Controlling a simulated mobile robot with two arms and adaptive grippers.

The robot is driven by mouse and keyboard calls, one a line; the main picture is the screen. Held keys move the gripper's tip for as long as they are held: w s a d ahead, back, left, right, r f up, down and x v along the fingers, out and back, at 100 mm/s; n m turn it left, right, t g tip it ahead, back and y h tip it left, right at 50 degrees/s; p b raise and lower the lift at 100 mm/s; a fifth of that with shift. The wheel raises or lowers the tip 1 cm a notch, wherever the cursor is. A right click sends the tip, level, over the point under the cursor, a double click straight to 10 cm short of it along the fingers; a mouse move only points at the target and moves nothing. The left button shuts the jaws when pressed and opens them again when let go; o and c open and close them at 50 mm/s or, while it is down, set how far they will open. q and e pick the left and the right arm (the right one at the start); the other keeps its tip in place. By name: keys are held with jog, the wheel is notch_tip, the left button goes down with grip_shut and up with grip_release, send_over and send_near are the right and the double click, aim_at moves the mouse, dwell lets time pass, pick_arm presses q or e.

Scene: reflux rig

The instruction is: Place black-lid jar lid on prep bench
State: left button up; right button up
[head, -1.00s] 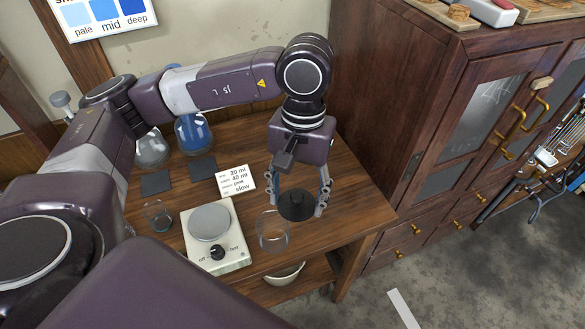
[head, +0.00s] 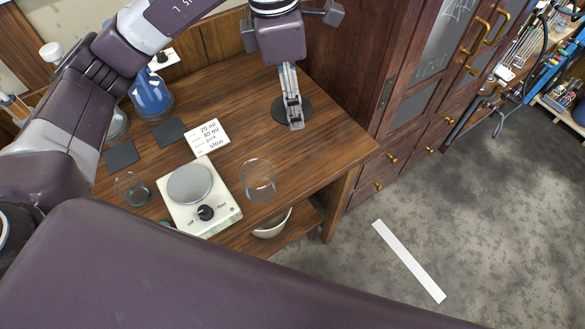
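The black lid (head: 280,112) is a dark round disc at the back right of the prep bench (head: 335,140), near the cabinet side. It lies flat, on or just above the wood; I cannot tell which. My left gripper (head: 295,122) points down at the lid, and its near finger crosses in front of it to the near rim. The fingers are seen edge-on, so the far finger is hidden and I cannot tell whether they grip the lid. The open clear glass jar (head: 258,180) stands on the bench in front of the lid. My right gripper is out of view.
A white hotplate (head: 203,213) with a grey disc, a small glass beaker (head: 132,188), a white card (head: 207,136), dark pads (head: 170,132) and a blue flask (head: 151,97) occupy the left. A wooden cabinet (head: 345,60) borders the right. Bare wood lies around the lid.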

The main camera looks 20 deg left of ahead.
pick_arm(q)
jog(key=shift+w+d+n, duration=0.1)
jog(key=shift+n, duration=0.2)
jog(key=shift+f, duration=0.4)
jog(key=p, duration=0.3)
send_over(294, 169)
jog(key=f, duration=1.4)
jog(key=shift+a+f, duration=0.2)
notch_tip(294, 169, down, 5)
jog(key=shift+r+p, duration=0.2)
jog(key=shift+p, duration=0.35)
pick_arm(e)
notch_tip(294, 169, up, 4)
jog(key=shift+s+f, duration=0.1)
pick_arm(q)
jog(key=shift+f, duration=0.2)
jog(key=o, duration=1.2)
jog(key=shift+c, duration=0.2)
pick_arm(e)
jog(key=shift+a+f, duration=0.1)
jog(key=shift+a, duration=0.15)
